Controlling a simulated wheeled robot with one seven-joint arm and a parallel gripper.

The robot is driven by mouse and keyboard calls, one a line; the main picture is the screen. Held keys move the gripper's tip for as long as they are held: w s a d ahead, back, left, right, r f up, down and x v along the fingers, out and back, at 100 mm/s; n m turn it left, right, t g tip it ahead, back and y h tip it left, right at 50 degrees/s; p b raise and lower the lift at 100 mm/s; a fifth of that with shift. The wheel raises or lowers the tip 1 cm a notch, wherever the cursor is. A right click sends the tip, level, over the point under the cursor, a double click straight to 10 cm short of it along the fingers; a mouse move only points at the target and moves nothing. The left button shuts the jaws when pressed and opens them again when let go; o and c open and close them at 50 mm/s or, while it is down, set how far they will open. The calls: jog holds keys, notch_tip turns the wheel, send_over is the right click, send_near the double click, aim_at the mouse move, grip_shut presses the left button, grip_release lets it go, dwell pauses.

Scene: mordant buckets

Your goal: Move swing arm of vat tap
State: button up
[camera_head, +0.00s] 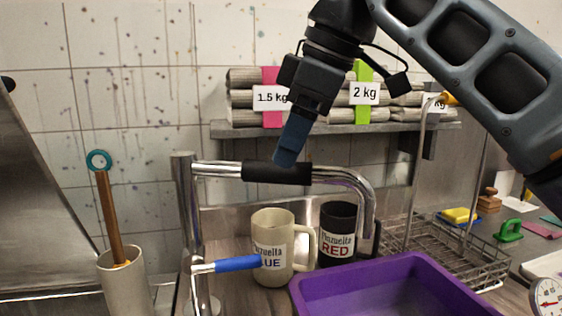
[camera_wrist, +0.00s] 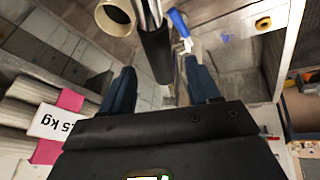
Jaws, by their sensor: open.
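The vat tap's swing arm (camera_head: 335,174) is a chrome pipe reaching right from an upright post (camera_head: 185,220), with its end bent downward. A black sleeve (camera_head: 262,171) covers part of it. A blue-handled lever (camera_head: 238,264) sits lower on the post. My gripper (camera_head: 287,160) points down at the sleeve, its blue finger overlapping it in the head view. In the wrist view my gripper (camera_wrist: 160,70) is open, with the sleeve (camera_wrist: 157,52) running between the two blue fingers. A gap shows on each side; contact cannot be told.
A cream mug (camera_head: 270,245) and a black mug (camera_head: 338,238) stand behind the tap. A purple tub (camera_head: 400,280) is in front, right. A shelf (camera_head: 225,129) with labelled rolls is behind my gripper. A wire rack (camera_head: 455,262) stands right, a brush holder (camera_head: 125,285) left.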

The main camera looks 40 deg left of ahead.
jog(key=shift+x, duration=2.2)
grip_shut()
